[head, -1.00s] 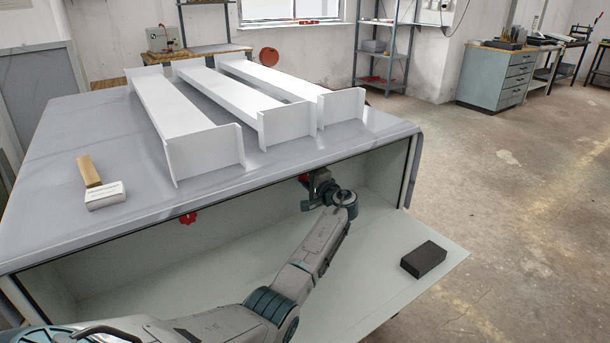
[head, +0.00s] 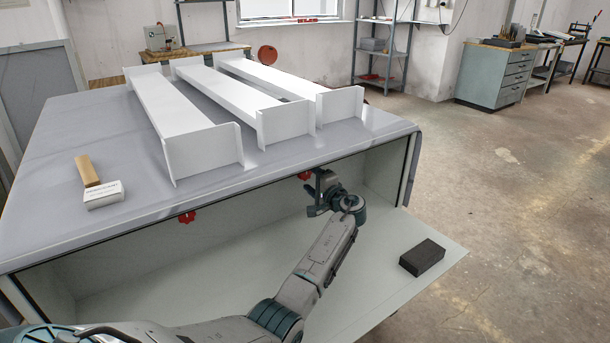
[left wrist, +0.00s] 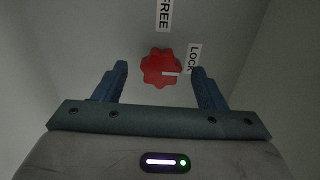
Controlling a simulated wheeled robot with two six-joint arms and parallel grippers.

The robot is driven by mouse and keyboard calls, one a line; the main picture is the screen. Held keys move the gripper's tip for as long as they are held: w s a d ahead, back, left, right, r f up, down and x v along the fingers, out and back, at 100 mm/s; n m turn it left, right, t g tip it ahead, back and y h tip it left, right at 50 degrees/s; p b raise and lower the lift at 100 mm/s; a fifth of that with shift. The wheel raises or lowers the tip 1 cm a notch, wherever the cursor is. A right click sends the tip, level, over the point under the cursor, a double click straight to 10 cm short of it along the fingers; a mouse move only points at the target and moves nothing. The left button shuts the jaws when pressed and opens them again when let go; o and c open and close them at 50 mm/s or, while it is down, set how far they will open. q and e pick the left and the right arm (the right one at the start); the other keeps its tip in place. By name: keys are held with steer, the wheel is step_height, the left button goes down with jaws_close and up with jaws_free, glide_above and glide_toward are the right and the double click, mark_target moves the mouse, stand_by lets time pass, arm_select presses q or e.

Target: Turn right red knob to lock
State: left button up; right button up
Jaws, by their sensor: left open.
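The right red knob (head: 304,175) shows just behind my left gripper (head: 318,186) in the head view, under the front edge of the table top. In the left wrist view the red knob (left wrist: 161,68) lies ahead of and between the open fingers of my left gripper (left wrist: 160,78), apart from both. Its white mark points right, toward the LOCK label (left wrist: 194,58). The FREE label (left wrist: 164,14) is above the knob. The left red knob (head: 187,217) is farther left under the same edge. My right gripper is in no view.
A black block (head: 422,258) lies on the pale lower panel (head: 380,290), right of my forearm.

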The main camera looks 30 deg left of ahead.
arm_select(q)
steer(key=v, duration=0.7)
steer(key=shift+d, duration=0.25)
